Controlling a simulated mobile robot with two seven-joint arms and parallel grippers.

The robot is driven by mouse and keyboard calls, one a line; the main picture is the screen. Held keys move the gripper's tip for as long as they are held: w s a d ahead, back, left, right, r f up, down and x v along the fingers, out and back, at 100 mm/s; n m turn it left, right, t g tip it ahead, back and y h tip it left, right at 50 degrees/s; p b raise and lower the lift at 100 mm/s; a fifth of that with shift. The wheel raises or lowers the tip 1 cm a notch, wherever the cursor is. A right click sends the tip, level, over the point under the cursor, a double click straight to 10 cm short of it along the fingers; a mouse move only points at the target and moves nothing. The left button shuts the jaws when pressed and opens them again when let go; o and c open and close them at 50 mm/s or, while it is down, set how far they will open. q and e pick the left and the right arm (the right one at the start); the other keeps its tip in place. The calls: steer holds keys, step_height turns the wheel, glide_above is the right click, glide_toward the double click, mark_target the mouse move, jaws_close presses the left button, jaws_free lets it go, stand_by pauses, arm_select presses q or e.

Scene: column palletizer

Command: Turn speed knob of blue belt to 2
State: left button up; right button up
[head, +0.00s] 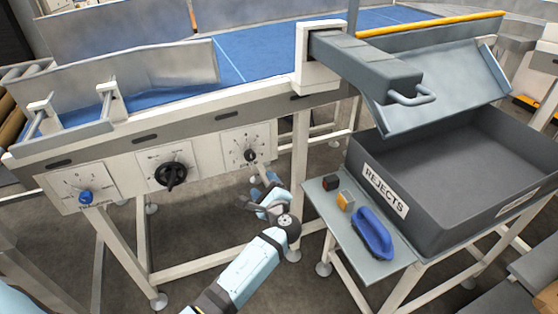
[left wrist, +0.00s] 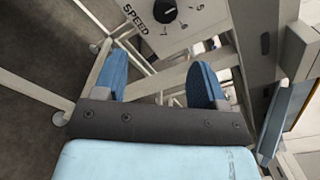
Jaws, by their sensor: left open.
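The blue belt (head: 280,60) runs across the back of the conveyor in the head view. The speed knob (head: 250,155) is a small dark knob on the rightmost white panel of the conveyor's front. In the left wrist view, the knob (left wrist: 169,11) sits at the top edge beside the word SPEED, with part of its number scale showing. Its exact setting is too small to read. My left gripper (head: 258,191) is just below the panel, apart from the knob. In the left wrist view its two blue fingers (left wrist: 160,82) are spread and empty. My right gripper is not in view.
A large black knob (head: 172,175) and a blue knob (head: 86,197) sit on panels to the left. A side shelf (head: 350,258) holds a blue-handled brush (head: 373,234) and small blocks beside the REJECTS bin (head: 388,192). Frame legs (head: 300,150) stand below the conveyor.

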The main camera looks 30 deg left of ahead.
mark_target(252, 158)
arm_select(q)
steer(key=x, duration=1.4)
steer(key=shift+r, duration=0.4)
steer(key=c, duration=0.9)
